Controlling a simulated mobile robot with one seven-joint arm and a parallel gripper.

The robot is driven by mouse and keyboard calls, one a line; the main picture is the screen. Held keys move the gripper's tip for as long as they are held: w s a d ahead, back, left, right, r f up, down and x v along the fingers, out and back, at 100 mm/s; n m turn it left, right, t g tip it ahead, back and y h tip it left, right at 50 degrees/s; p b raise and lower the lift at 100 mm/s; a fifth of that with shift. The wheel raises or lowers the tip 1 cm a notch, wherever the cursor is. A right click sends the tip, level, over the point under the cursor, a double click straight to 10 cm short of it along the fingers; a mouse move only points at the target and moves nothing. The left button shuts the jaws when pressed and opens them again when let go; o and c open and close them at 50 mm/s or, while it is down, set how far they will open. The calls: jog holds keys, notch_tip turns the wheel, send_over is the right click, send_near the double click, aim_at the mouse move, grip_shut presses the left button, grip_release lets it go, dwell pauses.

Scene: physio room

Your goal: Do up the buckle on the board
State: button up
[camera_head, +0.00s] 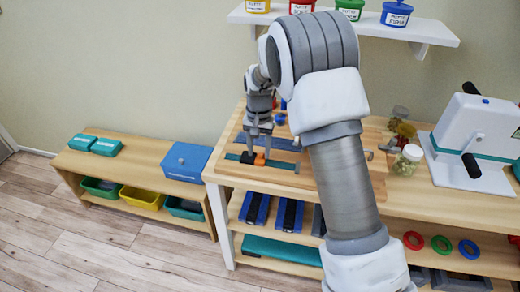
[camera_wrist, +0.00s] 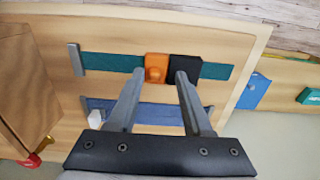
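The buckle lies on a teal strap on the wooden board (camera_wrist: 215,40). Its orange half (camera_wrist: 157,67) and black half (camera_wrist: 186,69) sit side by side and appear to touch; whether they are locked cannot be told. The teal strap (camera_wrist: 112,62) runs out to both sides, with a grey end bar (camera_wrist: 76,58) at the left in the wrist view. My gripper (camera_wrist: 160,74) is over the buckle, fingers apart, the orange half showing between the tips and the right finger partly covering the black half. In the head view my gripper (camera_head: 259,146) points down at the orange half (camera_head: 260,159).
A blue strap (camera_wrist: 150,113) with a white piece (camera_wrist: 96,119) lies beside the teal one. Jars (camera_head: 408,160) and a white device (camera_head: 475,140) stand right of the board. A low bench with a blue box (camera_head: 187,161) is at the left.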

aim_at(259, 153)
notch_tip(259, 153, up, 17)
jog(key=p, duration=0.2)
jog(key=shift+r, duration=0.2)
jog(key=shift+r, duration=0.1)
jog(key=s+d+r+n+t+p, duration=0.1)
jog(key=s+d+r, duration=0.3)
jog(key=s+r, duration=0.25)
jog(key=s+d+r+t+p, duration=0.1)
jog(key=s+d+r+t, duration=0.1)
jog(key=s+d+r, duration=0.4)
jog(key=s+d+f+n+t+p, duration=0.1)
jog(key=s+d+n+t+p, duration=0.1)
jog(key=s, duration=1.6)
jog(key=shift+s+d+f+t, duration=0.15)
jog(key=shift+f+t, duration=0.1)
jog(key=shift+t, duration=0.05)
